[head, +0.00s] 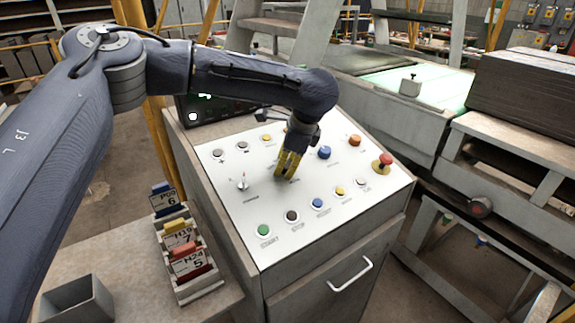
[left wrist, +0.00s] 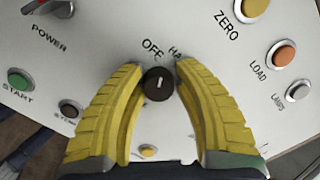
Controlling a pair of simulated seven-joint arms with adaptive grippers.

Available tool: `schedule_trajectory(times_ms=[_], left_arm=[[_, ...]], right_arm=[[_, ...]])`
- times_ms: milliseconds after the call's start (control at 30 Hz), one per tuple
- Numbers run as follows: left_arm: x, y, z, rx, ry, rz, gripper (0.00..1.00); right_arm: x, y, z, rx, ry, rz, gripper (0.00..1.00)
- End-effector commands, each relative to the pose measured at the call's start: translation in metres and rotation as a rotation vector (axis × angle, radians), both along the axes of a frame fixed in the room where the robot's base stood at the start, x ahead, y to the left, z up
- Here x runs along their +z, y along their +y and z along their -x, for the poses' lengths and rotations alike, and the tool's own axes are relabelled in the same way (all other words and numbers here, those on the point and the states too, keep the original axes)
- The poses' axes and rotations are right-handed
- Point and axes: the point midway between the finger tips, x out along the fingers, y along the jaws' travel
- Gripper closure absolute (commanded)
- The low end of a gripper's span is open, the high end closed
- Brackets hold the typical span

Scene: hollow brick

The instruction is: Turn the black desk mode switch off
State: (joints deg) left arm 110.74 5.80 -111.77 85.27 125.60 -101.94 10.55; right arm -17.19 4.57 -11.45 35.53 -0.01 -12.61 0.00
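The black desk mode switch (left wrist: 158,81) is a round knob on the white sloping panel, with a short pale mark standing nearly upright in the left wrist view. The label OFF is up-left of it and a label starting "HA" is up-right, partly covered by a finger. My left gripper (left wrist: 160,78) has its yellow fingers on both sides of the knob, with no clear gap at the tips. In the head view my left gripper (head: 288,170) points down at the panel's middle and hides the switch. My right gripper is not in view.
The panel (head: 225,235) also carries a power lever (head: 242,182), a green button (head: 264,231), a blue button (head: 324,152), an orange button (head: 355,140) and a red mushroom button (head: 385,160). A card rack (head: 185,255) stands left of the desk.

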Motion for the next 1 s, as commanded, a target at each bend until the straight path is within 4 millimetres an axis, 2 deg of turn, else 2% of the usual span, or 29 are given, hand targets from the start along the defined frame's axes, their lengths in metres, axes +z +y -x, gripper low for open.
schedule_trajectory(times_ms=[33, 200, 567, 1000], left_arm=[[0.0, 0.0, 0.0, 0.0, 0.001, 0.0, 0.64], [-0.001, -0.002, 0.001, -0.002, 0.004, 0.003, 0.46], [0.005, -0.005, 0.004, -0.004, 0.004, 0.005, 0.46], [0.071, -0.023, 0.021, -0.002, 0.002, 0.005, 0.46]], right_arm=[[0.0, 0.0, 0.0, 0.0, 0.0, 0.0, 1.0], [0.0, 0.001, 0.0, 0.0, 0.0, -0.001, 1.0], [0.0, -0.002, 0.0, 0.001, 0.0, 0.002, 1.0], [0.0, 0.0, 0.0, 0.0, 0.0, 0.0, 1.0]])
